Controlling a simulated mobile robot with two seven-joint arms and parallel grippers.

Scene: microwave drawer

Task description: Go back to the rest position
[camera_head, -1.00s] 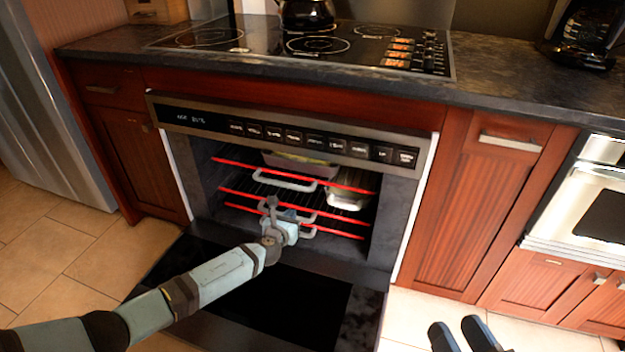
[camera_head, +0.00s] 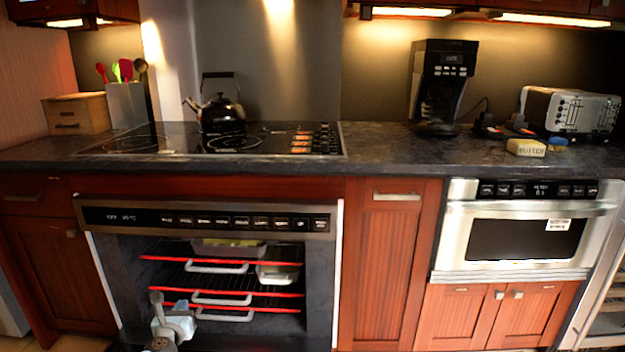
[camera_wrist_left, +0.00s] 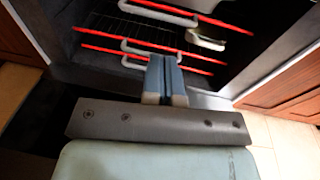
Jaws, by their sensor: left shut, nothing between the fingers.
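My left gripper (camera_head: 160,303) is shut and empty, low at the left side of the open oven (camera_head: 103,265) in the head view. In the left wrist view its two fingers (camera_wrist_left: 163,72) are pressed together, pointing toward the oven's racks, with nothing between them. The red-edged oven racks (camera_head: 222,263) carry white handles and show ahead of the fingers in the wrist view (camera_wrist_left: 130,45). I cannot tell the exact gap between the fingertips and the racks. My right gripper is out of view.
A pan (camera_head: 228,248) and a pale container (camera_head: 277,275) sit on the oven's upper racks. The counter (camera_head: 390,150) above holds a kettle (camera_head: 222,115), coffee maker (camera_head: 440,85) and toaster (camera_head: 570,112). A microwave (camera_head: 525,240) is at the right.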

